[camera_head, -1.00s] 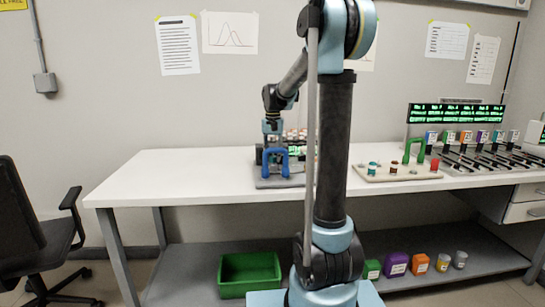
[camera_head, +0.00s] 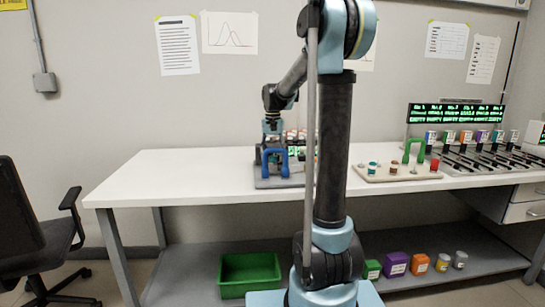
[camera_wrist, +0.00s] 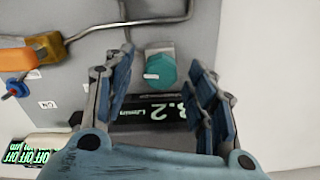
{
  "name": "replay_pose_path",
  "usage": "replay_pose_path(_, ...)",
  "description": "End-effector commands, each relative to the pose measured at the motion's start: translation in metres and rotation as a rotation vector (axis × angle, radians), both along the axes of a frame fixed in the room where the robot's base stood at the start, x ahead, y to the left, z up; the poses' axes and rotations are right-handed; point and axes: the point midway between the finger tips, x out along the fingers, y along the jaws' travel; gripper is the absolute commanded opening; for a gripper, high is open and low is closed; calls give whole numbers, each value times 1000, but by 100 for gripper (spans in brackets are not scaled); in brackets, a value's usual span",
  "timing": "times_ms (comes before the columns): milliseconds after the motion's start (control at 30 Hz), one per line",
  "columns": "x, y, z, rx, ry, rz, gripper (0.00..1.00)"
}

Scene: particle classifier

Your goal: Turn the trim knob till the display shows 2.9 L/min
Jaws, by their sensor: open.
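The trim knob is a teal knob (camera_wrist: 161,70) with a white pointer mark, on a grey panel (camera_wrist: 190,30) in the wrist view. My gripper (camera_wrist: 160,66) is open, with one finger left of the knob and one right of it; I see gaps between the fingers and the knob. The dark display (camera_wrist: 155,112) lies just below the knob, partly covered by my fingers. Its green characters seem to read 3.2 L/min; the first digit is partly hidden.
A bent metal bar (camera_wrist: 125,22) crosses the panel beyond the knob. An orange part (camera_wrist: 17,60) and a blue knob (camera_wrist: 18,88) are at the left. A second display (camera_wrist: 28,156) shows OFF entries. The white bench (camera_head: 170,175) is clear left of the device.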

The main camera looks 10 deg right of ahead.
Motion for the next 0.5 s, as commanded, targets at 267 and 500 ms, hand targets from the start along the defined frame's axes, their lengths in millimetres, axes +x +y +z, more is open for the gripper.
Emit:
replay_pose_path(267,0,0,28,0,0,0,51)
replay_pose_path(500,1,0,73,0,1,0,51)
